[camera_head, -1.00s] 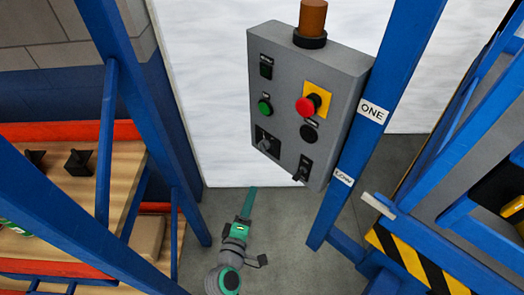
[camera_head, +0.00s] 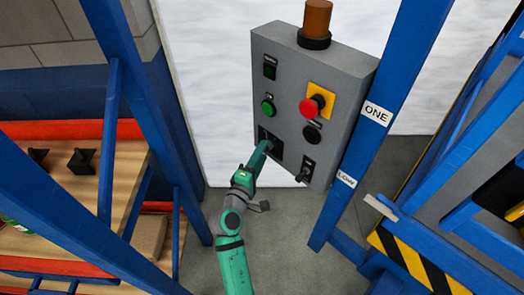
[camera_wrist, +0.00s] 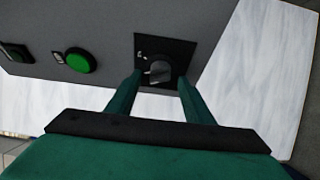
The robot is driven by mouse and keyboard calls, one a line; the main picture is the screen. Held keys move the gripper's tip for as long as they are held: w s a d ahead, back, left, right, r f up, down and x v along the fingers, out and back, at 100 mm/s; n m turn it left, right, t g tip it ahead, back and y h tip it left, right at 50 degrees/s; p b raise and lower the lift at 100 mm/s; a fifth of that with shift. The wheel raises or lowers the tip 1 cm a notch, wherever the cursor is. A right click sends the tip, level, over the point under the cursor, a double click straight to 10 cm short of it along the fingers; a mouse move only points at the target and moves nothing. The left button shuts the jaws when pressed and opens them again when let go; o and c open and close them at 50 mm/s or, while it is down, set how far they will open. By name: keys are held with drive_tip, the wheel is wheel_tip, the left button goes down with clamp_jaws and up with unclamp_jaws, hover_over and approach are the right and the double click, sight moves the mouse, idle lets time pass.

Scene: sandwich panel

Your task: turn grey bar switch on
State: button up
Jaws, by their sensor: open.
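The grey control box (camera_head: 292,75) hangs at the centre of the head view. The grey bar switch (camera_wrist: 160,70) sits on a black square plate (camera_wrist: 178,46) at the box's lower left; the plate also shows in the head view (camera_head: 276,150), where my gripper partly covers it. My gripper (camera_head: 267,146) is at this plate. In the wrist view its two green fingers (camera_wrist: 158,88) are apart, one on each side of the switch, with their tips near the plate's lower edge. I cannot tell whether they touch the switch.
The box also carries a green button (camera_head: 267,108), a red mushroom button (camera_head: 311,107) on yellow, a round black knob (camera_head: 312,135) and a second lever switch (camera_head: 305,171). A blue post (camera_head: 378,95) stands close on the right, and blue shelving (camera_head: 150,125) on the left.

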drive_tip(key=shift+w+d, duration=0.7)
drive_tip(key=shift+w, duration=0.2)
drive_tip(key=shift+a, duration=0.1)
drive_tip(key=c, duration=1)
drive_tip(key=shift+c, duration=0.2)
